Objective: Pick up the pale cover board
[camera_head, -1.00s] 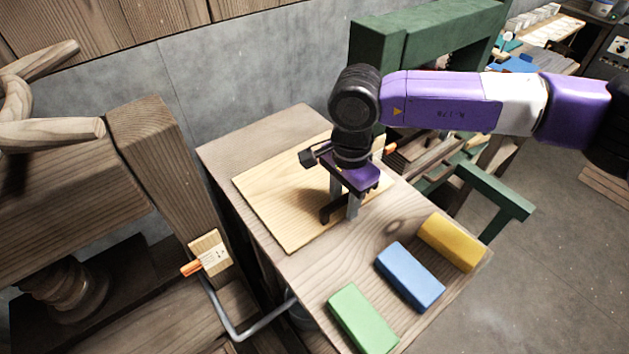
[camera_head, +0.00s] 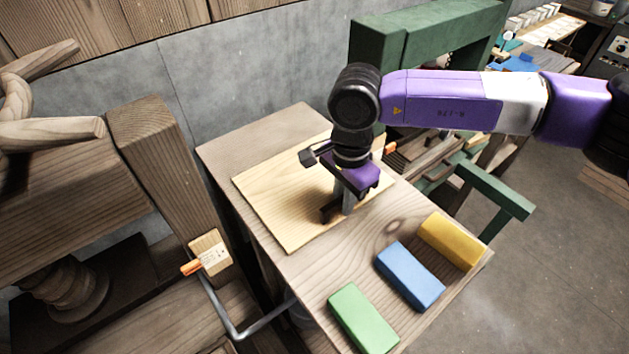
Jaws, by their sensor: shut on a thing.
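The pale cover board (camera_head: 275,205) lies on the wooden bench top (camera_head: 325,275), a thin light square sheet. My gripper (camera_head: 337,215) is above the right part of the board, pointing down, with its fingers close together. It is shut on the board near its right front edge; the exact contact is partly hidden by the fingers and the purple gripper body. The board looks flat, and I cannot see a gap under it.
Green (camera_head: 363,318), blue (camera_head: 410,275) and yellow (camera_head: 450,241) blocks lie in a row along the bench's front right. A green frame (camera_head: 425,40) stands behind my arm. A wooden post (camera_head: 165,160) and a bent grey metal bar (camera_head: 225,325) are left of the bench.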

